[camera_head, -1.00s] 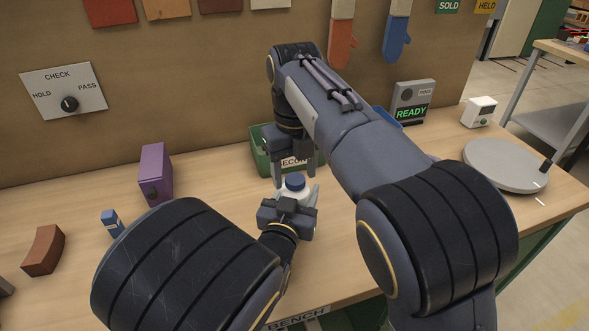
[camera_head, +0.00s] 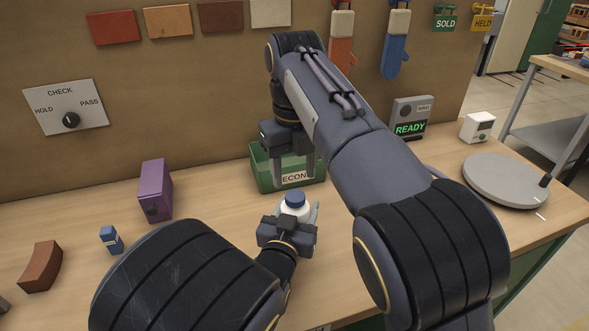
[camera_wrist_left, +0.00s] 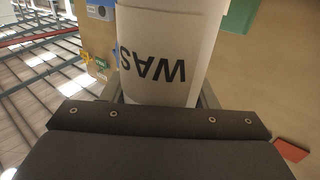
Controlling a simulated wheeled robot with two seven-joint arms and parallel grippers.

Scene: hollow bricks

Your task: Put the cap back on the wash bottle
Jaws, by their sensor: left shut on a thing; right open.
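The wash bottle (camera_head: 296,211) is white and stands about upright in my left gripper (camera_head: 293,215), which is shut on it. In the left wrist view the white bottle body (camera_wrist_left: 168,60) fills the top middle, with black letters "WAS" upside down. The blue cap (camera_head: 295,199) sits on top of the bottle in the head view; whether it is fully seated I cannot tell. My right gripper (camera_head: 293,180) is open and empty, pointing down just above and behind the cap, apart from it.
A green bin (camera_head: 262,172) with a lettered label stands behind the right gripper. A grey round plate (camera_head: 500,180) lies at right. The bench between is clear.

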